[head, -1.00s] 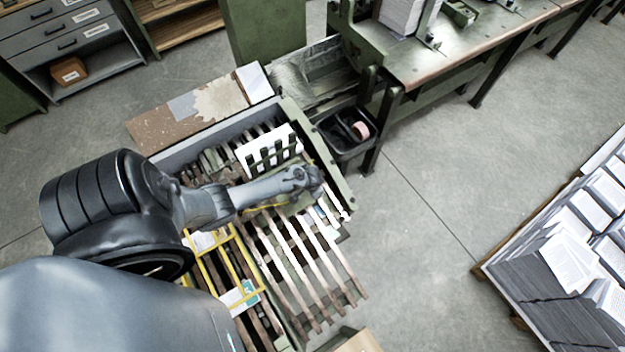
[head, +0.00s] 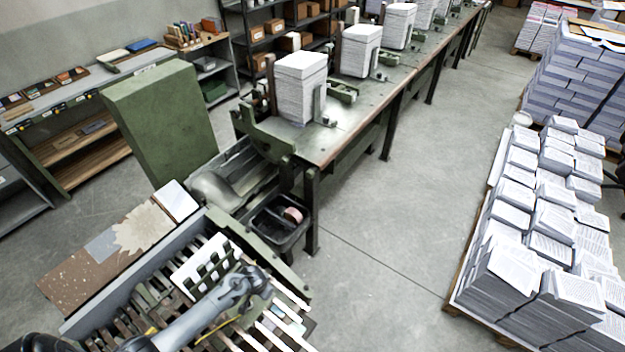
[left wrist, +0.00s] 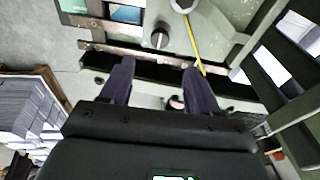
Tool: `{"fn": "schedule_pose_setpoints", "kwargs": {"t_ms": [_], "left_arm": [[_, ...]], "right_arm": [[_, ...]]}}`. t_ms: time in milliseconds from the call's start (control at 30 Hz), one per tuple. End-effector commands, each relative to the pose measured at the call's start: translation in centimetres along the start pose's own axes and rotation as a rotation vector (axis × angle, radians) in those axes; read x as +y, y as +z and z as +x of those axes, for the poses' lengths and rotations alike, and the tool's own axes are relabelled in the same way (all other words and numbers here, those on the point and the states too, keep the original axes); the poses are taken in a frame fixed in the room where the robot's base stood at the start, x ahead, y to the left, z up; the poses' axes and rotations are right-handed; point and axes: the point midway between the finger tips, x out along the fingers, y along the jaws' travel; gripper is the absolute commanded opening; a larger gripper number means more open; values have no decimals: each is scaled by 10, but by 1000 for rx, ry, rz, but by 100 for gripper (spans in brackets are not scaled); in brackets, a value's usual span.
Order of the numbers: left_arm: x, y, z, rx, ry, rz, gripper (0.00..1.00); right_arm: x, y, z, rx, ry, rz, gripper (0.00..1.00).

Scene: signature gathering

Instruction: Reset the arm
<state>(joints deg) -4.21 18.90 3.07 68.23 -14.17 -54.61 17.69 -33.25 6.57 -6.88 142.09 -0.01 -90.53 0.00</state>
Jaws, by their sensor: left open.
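My left arm (head: 205,315) reaches in from the lower left of the head view, over a slatted delivery bed. My left gripper (head: 262,284) is above the slats, near the bed's right side, with its fingers hard to make out there. In the left wrist view the left gripper (left wrist: 158,68) has its two dark fingers spread wide apart with nothing between them. My right gripper is in neither view.
A white sheet (head: 207,262) lies under dark bars beside the arm. A black bin (head: 281,222) hangs just beyond the gripper. A long bench (head: 345,120) with paper stacks runs to the back. Printed stacks (head: 540,250) fill the right; the floor between is clear.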

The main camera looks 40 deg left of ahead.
Motion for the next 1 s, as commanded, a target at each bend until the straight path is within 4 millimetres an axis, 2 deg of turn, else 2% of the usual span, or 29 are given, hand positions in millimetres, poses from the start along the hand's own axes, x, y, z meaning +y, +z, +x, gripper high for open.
{"fn": "schedule_pose_setpoints", "kwargs": {"t_ms": [133, 267, 367, 467, 567, 667, 733, 900, 1000], "left_arm": [[1, 19, 2, -26, 1, 4, 61], [10, 55, 6, -74, 12, 15, 61], [38, 82, -9, -76, 46, 43, 61], [70, 88, -40, -43, 77, 65, 61], [99, 89, -82, -8, 105, 89, 61], [127, 84, -137, 32, 135, 112, 61], [142, 80, -180, 63, 155, 127, 61], [161, 65, -280, 134, 195, 148, 61], [162, 57, -328, 173, 211, 159, 61]], "right_arm": [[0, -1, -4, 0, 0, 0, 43], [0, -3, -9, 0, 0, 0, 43], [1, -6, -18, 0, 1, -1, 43], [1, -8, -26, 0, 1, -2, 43], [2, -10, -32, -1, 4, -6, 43], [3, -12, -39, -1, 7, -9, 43], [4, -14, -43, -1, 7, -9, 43], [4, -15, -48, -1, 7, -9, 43], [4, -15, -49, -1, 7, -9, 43]]}}
